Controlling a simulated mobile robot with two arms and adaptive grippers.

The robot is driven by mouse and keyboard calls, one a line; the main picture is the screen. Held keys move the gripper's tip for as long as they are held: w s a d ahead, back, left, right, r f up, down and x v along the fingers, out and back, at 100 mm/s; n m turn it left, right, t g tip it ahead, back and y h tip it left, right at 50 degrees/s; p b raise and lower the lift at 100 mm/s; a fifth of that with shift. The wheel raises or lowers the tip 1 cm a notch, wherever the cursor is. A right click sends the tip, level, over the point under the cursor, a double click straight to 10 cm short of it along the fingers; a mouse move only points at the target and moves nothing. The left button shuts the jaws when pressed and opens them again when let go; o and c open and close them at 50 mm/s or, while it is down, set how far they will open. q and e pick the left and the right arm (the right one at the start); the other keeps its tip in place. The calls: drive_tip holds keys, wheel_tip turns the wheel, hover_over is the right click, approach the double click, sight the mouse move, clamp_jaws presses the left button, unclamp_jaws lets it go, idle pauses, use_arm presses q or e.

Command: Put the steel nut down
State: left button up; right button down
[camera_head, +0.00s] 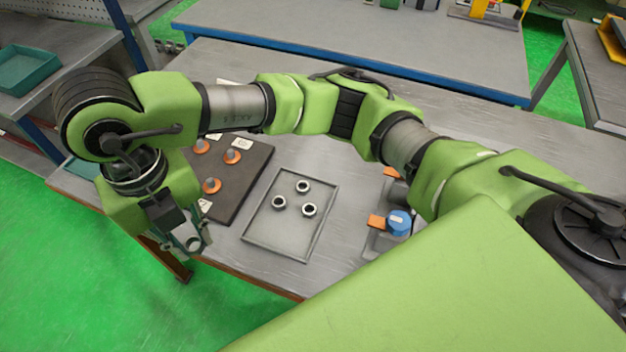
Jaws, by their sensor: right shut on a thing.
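My right arm reaches across the table from the right, and my right gripper (188,240) hangs at the left, past the table's front left edge. It is shut on a small grey piece, taken to be the steel nut, mostly hidden by the fingers. A shallow grey tray (262,238) lies on the table to the right of the gripper. Three dark-rimmed steel rings or nuts (302,186) (279,202) (309,210) lie in it, apart from each other. My left gripper is not in view.
A dark board (254,163) with several orange-based posts (212,186) lies between gripper and tray. A blue-topped device (398,222) with orange parts stands right of the tray. A teal bin (25,68) is on the left shelf.

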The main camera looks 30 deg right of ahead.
drive_tip(key=shift+w+d+f, duration=0.1)
drive_tip(key=shift+d+f, duration=0.05)
drive_tip(key=shift+d, duration=0.25)
drive_tip(key=p, duration=0.5)
hover_over(266, 228)
drive_tip(key=f, duration=0.8)
drive_tip(key=shift+a+f, duration=0.2)
drive_tip(key=shift+a, duration=0.2)
drive_tip(key=shift+d+f, duration=0.1)
drive_tip(key=shift+f, duration=0.1)
drive_tip(key=f, duration=0.1)
drive_tip(key=d+f+p, duration=0.1)
drive_tip(key=f, duration=0.1)
drive_tip(key=shift+a+f, duration=0.1)
drive_tip(key=shift+f, duration=0.55)
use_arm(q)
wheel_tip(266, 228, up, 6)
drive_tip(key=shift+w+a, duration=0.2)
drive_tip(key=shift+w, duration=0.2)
use_arm(e)
drive_tip(key=c, duration=2.1)
unclamp_jaws()
